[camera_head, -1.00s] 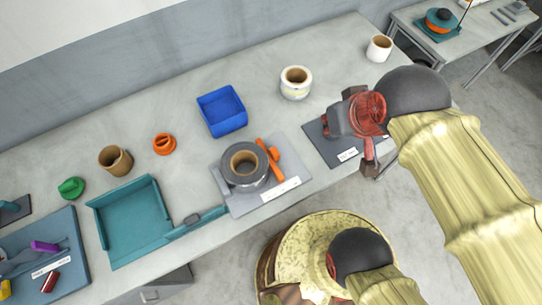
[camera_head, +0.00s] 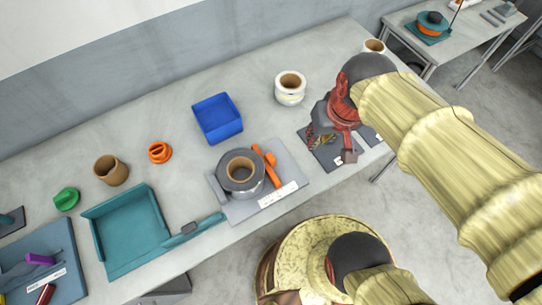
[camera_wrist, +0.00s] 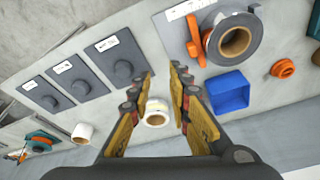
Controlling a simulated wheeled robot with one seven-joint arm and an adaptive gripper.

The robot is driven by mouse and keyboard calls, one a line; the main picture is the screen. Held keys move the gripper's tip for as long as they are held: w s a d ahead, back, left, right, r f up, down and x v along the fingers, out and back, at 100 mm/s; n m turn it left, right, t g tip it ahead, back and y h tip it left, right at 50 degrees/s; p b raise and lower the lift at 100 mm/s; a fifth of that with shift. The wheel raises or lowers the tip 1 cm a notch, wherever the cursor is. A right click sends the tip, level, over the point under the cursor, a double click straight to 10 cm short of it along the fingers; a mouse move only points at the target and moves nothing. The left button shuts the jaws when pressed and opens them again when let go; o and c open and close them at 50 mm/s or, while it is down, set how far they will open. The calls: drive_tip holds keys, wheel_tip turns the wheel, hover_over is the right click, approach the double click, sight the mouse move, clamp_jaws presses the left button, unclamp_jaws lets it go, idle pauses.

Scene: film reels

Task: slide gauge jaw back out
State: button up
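The grey gauge plate (camera_head: 235,208) has a white label on its front edge. A grey roll with a brown core (camera_head: 241,172) stands on it. An orange bar (camera_head: 266,166), which looks like the gauge jaw, lies close against the right side of the roll; I cannot tell whether they touch. The wrist view also shows the orange jaw (camera_wrist: 194,42) and the roll (camera_wrist: 232,43). My gripper (camera_head: 318,142) is in the air to the right of the gauge, over dark plates. Its fingers (camera_wrist: 164,75) are apart with nothing between them.
A blue bin (camera_head: 218,118) and a white roll (camera_head: 290,88) stand behind the gauge. A teal tray (camera_head: 128,230) with a bar and grey block is at its left. An orange knob (camera_head: 159,152), brown core (camera_head: 112,168) and green piece (camera_head: 67,198) stand further left. Dark labelled plates (camera_wrist: 115,60) lie at its right.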

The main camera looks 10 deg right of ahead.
sight(271, 157)
drive_tip(key=o, duration=0.6)
drive_tip(key=w+a+f+m+g+y, duration=0.1)
drive_tip(key=w+a+f+m+g, duration=0.1)
drive_tip(key=f, duration=0.5)
drive_tip(key=w+a+f+m+g+y, duration=0.2)
drive_tip(key=w+f+m, duration=0.3)
drive_tip(key=f, duration=0.3)
drive_tip(key=shift+a+f+m+g, duration=0.2)
drive_tip(key=shift+m+g, duration=0.1)
drive_tip(key=shift+m, duration=0.4)
drive_tip(key=shift+o, duration=0.4)
drive_tip(key=shift+w+a+f+m+y, duration=0.15)
drive_tip(key=shift+w+a+f+m, duration=0.1)
drive_tip(key=shift+w+m, duration=0.2)
drive_tip(key=shift+w+a+f+m+y, duration=0.15)
drive_tip(key=shift+w+a+m, duration=0.1)
drive_tip(key=shift+w+m, duration=0.15)
drive_tip(key=a+f+m, duration=0.1)
drive_tip(key=f, duration=0.1)
drive_tip(key=a+f+m+b, duration=0.1)
drive_tip(key=f, duration=0.1)
drive_tip(key=a+f+m+b, duration=0.1)
drive_tip(key=a+f, duration=0.1)
drive_tip(key=shift+w+m+y, duration=0.25)
drive_tip(key=shift+m+y, duration=0.05)
drive_tip(key=shift+m, duration=0.05)
drive_tip(key=shift+c, duration=0.8)
clamp_jaws()
